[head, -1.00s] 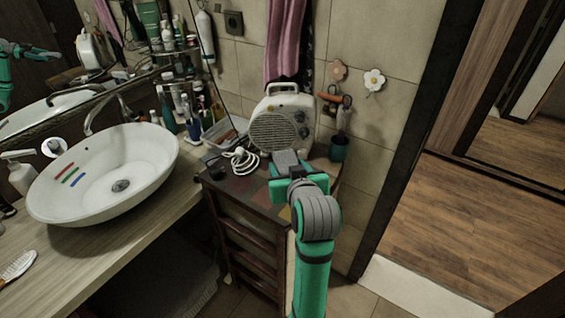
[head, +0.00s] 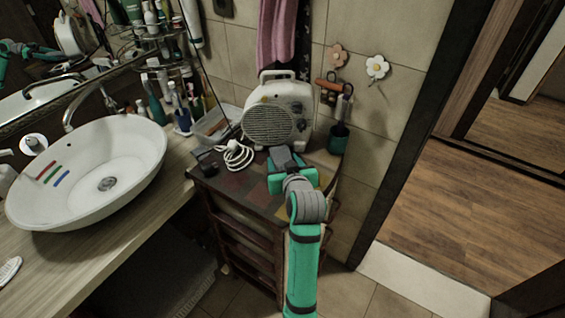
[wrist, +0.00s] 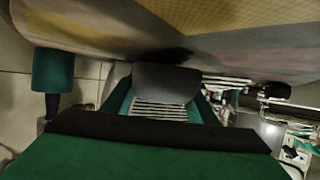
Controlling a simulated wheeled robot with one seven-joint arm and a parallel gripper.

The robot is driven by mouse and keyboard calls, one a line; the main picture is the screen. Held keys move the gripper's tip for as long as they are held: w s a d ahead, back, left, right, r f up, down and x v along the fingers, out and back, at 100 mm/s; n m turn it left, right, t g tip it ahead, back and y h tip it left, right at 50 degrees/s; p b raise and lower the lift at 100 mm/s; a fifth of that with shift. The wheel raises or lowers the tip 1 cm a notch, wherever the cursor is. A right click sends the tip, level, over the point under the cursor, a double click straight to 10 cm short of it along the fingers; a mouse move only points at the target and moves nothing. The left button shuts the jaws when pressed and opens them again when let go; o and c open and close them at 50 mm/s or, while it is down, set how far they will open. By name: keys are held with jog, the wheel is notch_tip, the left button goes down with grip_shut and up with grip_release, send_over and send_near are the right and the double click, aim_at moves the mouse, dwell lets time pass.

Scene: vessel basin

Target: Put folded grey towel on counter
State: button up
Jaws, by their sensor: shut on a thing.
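My gripper (head: 287,163) is shut on a small grey piece, which I take to be the folded grey towel (head: 285,155). It is over the top of the small dark cabinet, in front of the heater. In the wrist view the grey towel (wrist: 165,82) sits between the teal fingers, close to the patterned cabinet top. I cannot tell if it touches that top. Part of the towel is hidden by the gripper. The wooden counter (head: 95,262) is at the left and carries the white basin (head: 125,165).
An off-white heater (head: 280,112), a coiled white cable (head: 236,155) and a green cup (head: 338,138) stand on the cabinet (head: 228,184). Bottles crowd the counter's back. A white brush (head: 9,271) lies at its left. The counter front between brush and basin is clear.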

jog(key=shift+s+a+f, duration=0.1)
jog(key=shift+s+f, duration=0.15)
jog(key=shift+f, duration=0.25)
jog(key=o, duration=1)
jog(key=shift+w+f, duration=0.15)
